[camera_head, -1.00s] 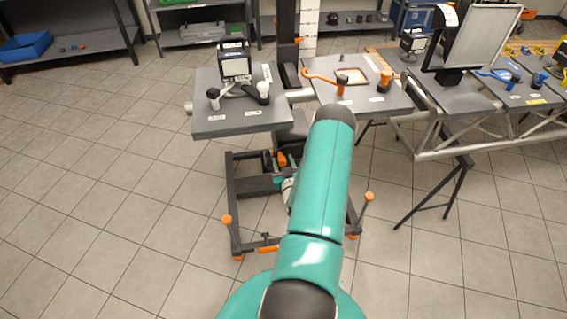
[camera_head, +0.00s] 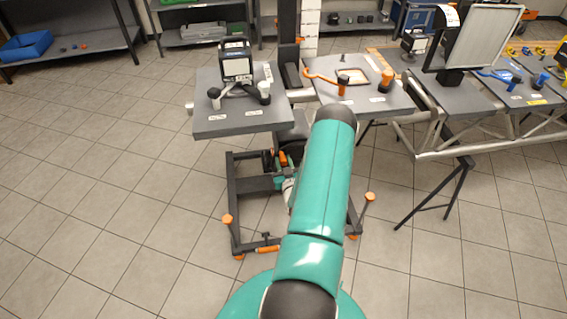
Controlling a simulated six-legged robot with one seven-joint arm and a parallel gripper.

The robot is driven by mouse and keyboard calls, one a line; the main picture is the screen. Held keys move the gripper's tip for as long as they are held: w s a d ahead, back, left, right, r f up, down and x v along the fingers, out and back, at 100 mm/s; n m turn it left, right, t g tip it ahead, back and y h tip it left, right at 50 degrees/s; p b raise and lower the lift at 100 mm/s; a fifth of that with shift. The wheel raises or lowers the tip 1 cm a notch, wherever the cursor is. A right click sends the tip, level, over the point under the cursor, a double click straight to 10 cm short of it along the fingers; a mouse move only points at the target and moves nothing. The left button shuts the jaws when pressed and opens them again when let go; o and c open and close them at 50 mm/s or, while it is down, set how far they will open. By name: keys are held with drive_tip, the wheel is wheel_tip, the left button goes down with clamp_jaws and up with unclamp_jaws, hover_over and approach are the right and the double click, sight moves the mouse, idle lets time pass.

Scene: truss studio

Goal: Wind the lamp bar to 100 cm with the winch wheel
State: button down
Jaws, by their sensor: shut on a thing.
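A dark upright mast (camera_head: 288,42) rises behind the tables, with a white marked scale (camera_head: 310,28) beside it; I cannot read its figures. Its dark wheeled base frame (camera_head: 234,195) with orange feet stands on the floor. Small dark, orange and teal parts (camera_head: 282,160) show low on the mast, left of my arm, at the winch. The winch wheel is mostly hidden behind my arm. My gripper (camera_head: 289,184) is largely hidden there too; only a small part shows at the arm's left edge. It is shut on the winch wheel. I cannot make out the lamp bar.
A grey table (camera_head: 240,124) with a black boxed device (camera_head: 236,62) stands left of the mast. Another grey panel (camera_head: 360,108) with orange handles is to the right. A metal truss (camera_head: 480,148) and a panel lamp (camera_head: 487,38) are further right. The left floor is clear.

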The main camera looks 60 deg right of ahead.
sight(297, 146)
drive_tip(key=shift+s+d+r, duration=0.1)
drive_tip(key=shift+s+d, duration=0.35)
drive_tip(key=s+d+r+m, duration=0.1)
drive_tip(key=m, duration=0.1)
drive_tip(key=s+d+m, duration=0.1)
drive_tip(key=m, duration=0.1)
drive_tip(key=shift+s+d+r+h, duration=0.1)
drive_tip(key=shift+s+r+h, duration=0.1)
drive_tip(key=shift+r+h, duration=0.15)
drive_tip(key=shift+s+d+r+m, duration=0.2)
drive_tip(key=shift+s+d+m, duration=0.4)
drive_tip(key=shift+m, duration=0.5)
drive_tip(key=s+d+f+m, duration=0.1)
drive_tip(key=s+d+m, duration=0.1)
drive_tip(key=m, duration=0.1)
drive_tip(key=s+d+f+m, duration=0.1)
drive_tip(key=s+m, duration=0.1)
drive_tip(key=m, duration=0.2)
drive_tip(key=s+d+f+m, duration=0.1)
drive_tip(key=s+d+m, duration=0.1)
drive_tip(key=m, duration=0.1)
drive_tip(key=shift+d+m, duration=0.3)
drive_tip(key=shift+d, duration=0.05)
drive_tip(key=shift+f+m, duration=0.25)
drive_tip(key=shift+m, duration=0.15)
